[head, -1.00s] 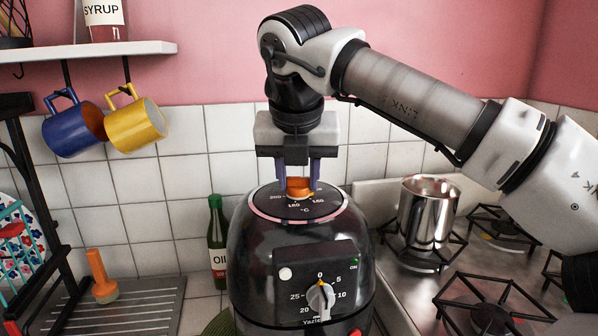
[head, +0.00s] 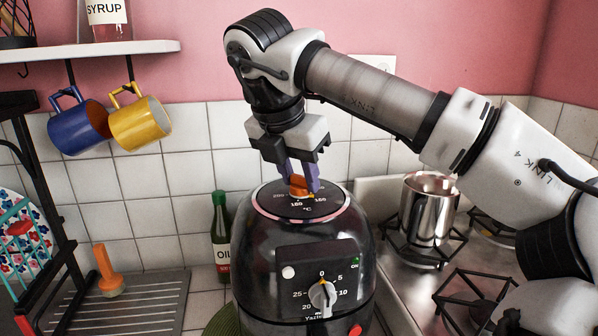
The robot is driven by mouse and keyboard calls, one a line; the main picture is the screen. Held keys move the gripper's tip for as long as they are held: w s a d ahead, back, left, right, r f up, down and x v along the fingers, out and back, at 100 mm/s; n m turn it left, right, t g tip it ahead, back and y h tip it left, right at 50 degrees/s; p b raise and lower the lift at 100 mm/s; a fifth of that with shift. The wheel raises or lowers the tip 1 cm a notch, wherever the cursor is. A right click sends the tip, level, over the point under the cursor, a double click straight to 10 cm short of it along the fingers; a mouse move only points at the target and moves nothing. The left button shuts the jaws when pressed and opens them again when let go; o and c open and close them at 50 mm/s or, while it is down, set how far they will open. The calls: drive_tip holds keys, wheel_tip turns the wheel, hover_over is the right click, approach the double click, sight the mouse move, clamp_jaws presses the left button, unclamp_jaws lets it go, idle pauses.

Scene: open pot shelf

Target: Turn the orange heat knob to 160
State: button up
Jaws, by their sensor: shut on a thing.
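The orange heat knob (head: 298,186) sits on top of the black air fryer (head: 262,262), in the middle of a dark dial plate with a pinkish rim. Printed numbers, 180 and 160 among them, and °C show on the near side of the plate. A small yellow mark shows at the knob's right front, close to the 160. My gripper (head: 301,178) points down from above and is shut on the orange knob, with its purple fingers on either side. The fingers hide part of the knob and the far side of the dial.
The grey timer knob (head: 322,295) is on the fryer's front, near 0. An oil bottle (head: 221,237) stands close at left. A steel pot (head: 429,213) stands on the stove at right. Blue (head: 78,124) and yellow (head: 140,121) mugs hang from a shelf (head: 90,52).

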idle(0.3)
drive_tip(key=o, duration=1)
